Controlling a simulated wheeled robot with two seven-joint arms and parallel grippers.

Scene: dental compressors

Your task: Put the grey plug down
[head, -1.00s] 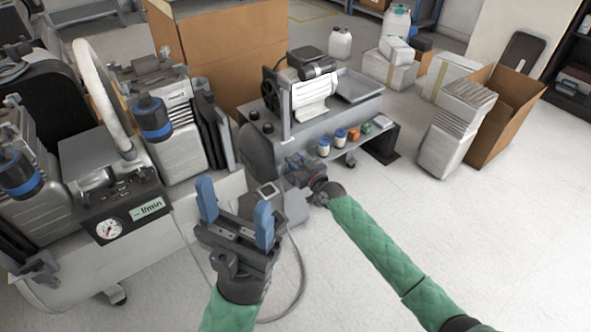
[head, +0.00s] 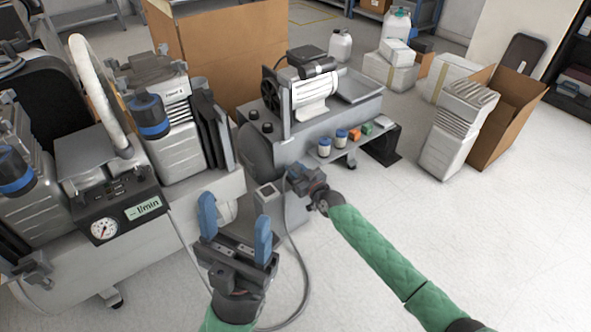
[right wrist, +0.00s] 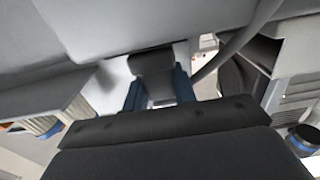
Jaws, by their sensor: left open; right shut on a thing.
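My right gripper (head: 298,176) is beside the grey compressor stand, in the middle of the head view. In the right wrist view, its blue fingers (right wrist: 158,90) are shut on a dark grey block, the grey plug (right wrist: 150,64). In the head view the plug is mostly hidden by the gripper. A grey cable (head: 303,268) hangs in a loop from near that gripper to the floor. My left gripper (head: 234,228) is open and empty, its blue fingers pointing up, in front of a grey box with a dark square top (head: 268,194).
A compressor (head: 312,95) stands on a grey cabinet with a shelf of small jars (head: 340,137). A compressor unit with a gauge (head: 104,229) is at left. Cardboard boxes (head: 506,110) stand at back right. The floor (head: 480,235) at right is clear.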

